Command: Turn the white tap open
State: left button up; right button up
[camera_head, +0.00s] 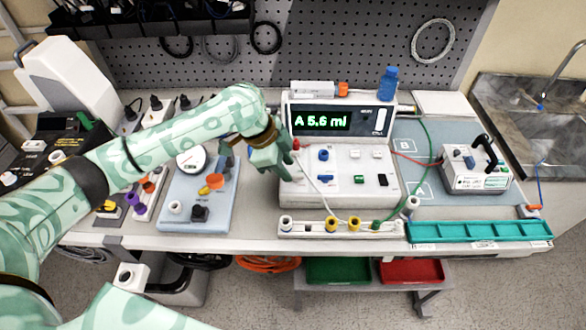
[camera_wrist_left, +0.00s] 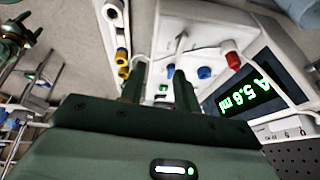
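A rail (camera_head: 312,231) runs along the front of the pump, with a white tap (camera_head: 286,222) at its left end and two yellow taps (camera_head: 343,224) to the right of it. A dark green piece (camera_wrist_left: 17,38) at the upper left looks like my right gripper, partly cut off.
The pump (camera_head: 340,170) with a lit "A 5.6 ml" display stands behind the rail. A white tube crosses its front. A blue panel (camera_head: 222,215) with knobs and a gauge lies left. A teal tray (camera_head: 480,231) is right, near the table's front edge.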

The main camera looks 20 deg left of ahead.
pick_arm(q)
send_near(295, 175)
jog(key=shift+n+g, duration=0.4)
jog(key=b+x, duration=0.1)
jog(key=x, duration=0.1)
jog(key=b+x, duration=0.1)
jog(key=x, duration=0.2)
jog(key=b+x, duration=0.2)
jog(key=x, duration=0.1)
jog(key=shift+w, duration=0.4)
grip_shut()
